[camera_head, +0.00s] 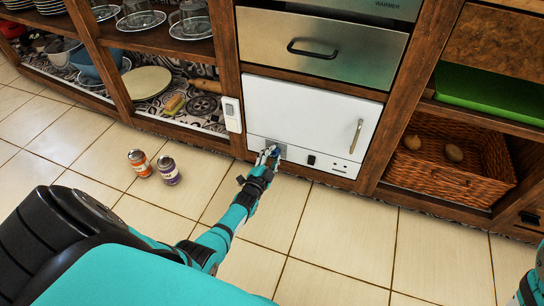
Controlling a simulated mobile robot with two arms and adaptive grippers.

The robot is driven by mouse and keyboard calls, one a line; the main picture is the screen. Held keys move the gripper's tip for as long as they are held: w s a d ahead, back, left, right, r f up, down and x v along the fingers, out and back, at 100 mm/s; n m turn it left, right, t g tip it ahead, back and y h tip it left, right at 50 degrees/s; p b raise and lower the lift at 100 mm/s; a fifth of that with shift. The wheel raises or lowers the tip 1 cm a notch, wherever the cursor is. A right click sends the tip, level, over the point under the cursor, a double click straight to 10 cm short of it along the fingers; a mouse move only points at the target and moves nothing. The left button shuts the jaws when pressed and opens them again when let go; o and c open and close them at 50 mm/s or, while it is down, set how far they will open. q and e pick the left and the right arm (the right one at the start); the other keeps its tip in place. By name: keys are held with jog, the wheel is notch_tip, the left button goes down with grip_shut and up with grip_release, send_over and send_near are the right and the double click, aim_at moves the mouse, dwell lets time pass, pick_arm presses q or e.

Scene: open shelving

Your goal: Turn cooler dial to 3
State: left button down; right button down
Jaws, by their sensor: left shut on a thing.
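The cooler (305,105) is a white-fronted unit built into the wooden shelving, with its door shut and an upright metal handle (356,136) at its right. A control strip runs along its lower edge, with a small grey plate (283,148) at the left end. My left gripper (270,153) reaches up to this plate and is shut on the dial there. The fingers hide most of the dial, and its numbers and setting are too small to read. Only a piece of my right arm shows at the lower right corner; its gripper is out of view.
A steel warmer drawer (318,45) sits above the cooler. Two jars, one orange (140,163) and one purple (168,170), stand on the tiled floor at left. A wicker basket (452,170) fills the lower right shelf. The floor before the cooler is otherwise clear.

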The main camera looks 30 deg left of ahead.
pick_arm(q)
jog(key=c, duration=1)
grip_release()
jog(key=v, duration=0.7)
jog(key=shift+s, duration=0.3)
jog(key=shift+d, duration=0.1)
